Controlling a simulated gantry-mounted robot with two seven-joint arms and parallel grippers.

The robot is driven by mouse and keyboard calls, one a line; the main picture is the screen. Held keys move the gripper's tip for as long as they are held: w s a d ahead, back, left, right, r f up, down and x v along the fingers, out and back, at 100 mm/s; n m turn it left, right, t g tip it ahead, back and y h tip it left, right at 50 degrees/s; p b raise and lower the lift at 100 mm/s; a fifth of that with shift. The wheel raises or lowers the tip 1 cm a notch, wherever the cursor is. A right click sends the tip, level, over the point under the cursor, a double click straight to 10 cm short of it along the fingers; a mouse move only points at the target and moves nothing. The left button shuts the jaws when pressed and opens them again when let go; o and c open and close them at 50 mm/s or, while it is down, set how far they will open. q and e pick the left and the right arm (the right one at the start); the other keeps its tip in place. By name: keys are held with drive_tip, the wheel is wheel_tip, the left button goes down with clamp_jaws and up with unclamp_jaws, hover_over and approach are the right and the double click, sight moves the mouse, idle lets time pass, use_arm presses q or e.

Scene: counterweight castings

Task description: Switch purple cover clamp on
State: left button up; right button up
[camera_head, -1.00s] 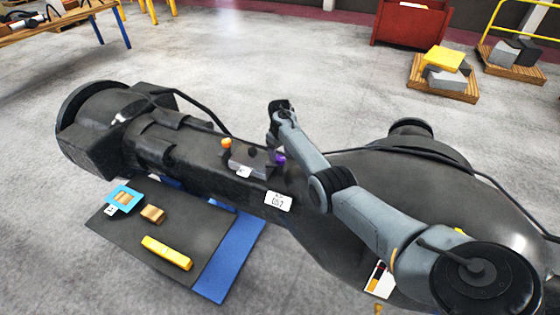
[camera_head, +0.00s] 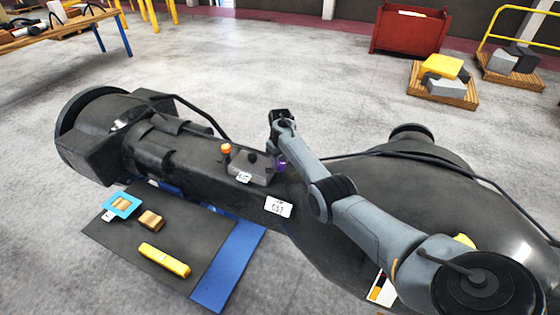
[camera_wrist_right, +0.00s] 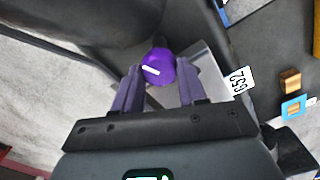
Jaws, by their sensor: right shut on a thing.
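The purple cover clamp (camera_wrist_right: 158,68) is a round purple knob with a white line across its top, seen in the right wrist view. In the head view only a bit of purple (camera_head: 281,164) shows beside my right arm. My right gripper (camera_wrist_right: 158,80) has its two fingers on either side of the knob and is shut on it. The knob sits by the end of a grey cover box (camera_head: 249,167) on the dark casting (camera_head: 172,157). The far side of the knob is hidden. My left gripper is not in view.
An orange knob (camera_head: 226,149) stands at the box's left end. A dark mat (camera_head: 185,240) below holds a yellow bar (camera_head: 164,260), a tan block (camera_head: 151,220) and a blue-framed piece (camera_head: 121,205). A dark cable (camera_head: 200,113) runs over the casting.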

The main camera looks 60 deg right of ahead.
drive_tip(key=shift+r+m+p, duration=0.15)
drive_tip(key=shift+m+p, duration=0.4)
drive_tip(key=shift+m, duration=1.55)
drive_tip(key=shift+f+m, duration=0.2)
drive_tip(key=shift+m, duration=0.4)
drive_tip(key=o, duration=1.1)
drive_tip(key=shift+c, duration=0.2)
drive_tip(key=shift+r+p, duration=0.1)
drive_tip(key=shift+p, duration=0.25)
